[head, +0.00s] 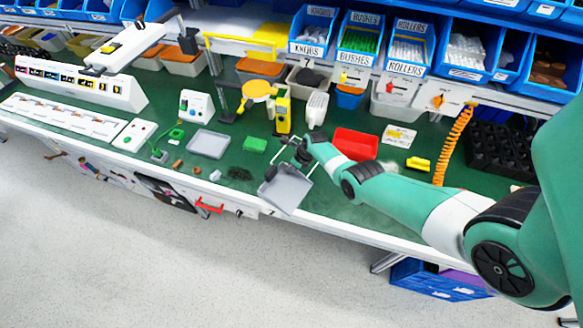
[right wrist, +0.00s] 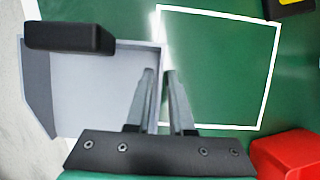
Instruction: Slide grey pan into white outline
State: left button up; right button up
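The grey pan (head: 286,190) is a shallow square tray at the front edge of the green bench, its near corner jutting past the edge. In the right wrist view the pan (right wrist: 95,90) fills the left half, with a black block (right wrist: 68,38) over its upper left side. The white outline (right wrist: 270,75) is a square on the green surface just right of the pan. The pan's right wall meets the outline's left side. My right gripper (right wrist: 158,72) has its fingers close together on either side of that wall, seemingly shut on it. My left gripper is not in view.
A red bin (head: 355,144) stands right of the outline and a yellow device (head: 283,110) behind it. A second grey tray (head: 208,143) and a green block (head: 254,145) lie to the left. The inside of the outline is clear.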

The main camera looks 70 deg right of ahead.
grip_shut()
dwell(1.0)
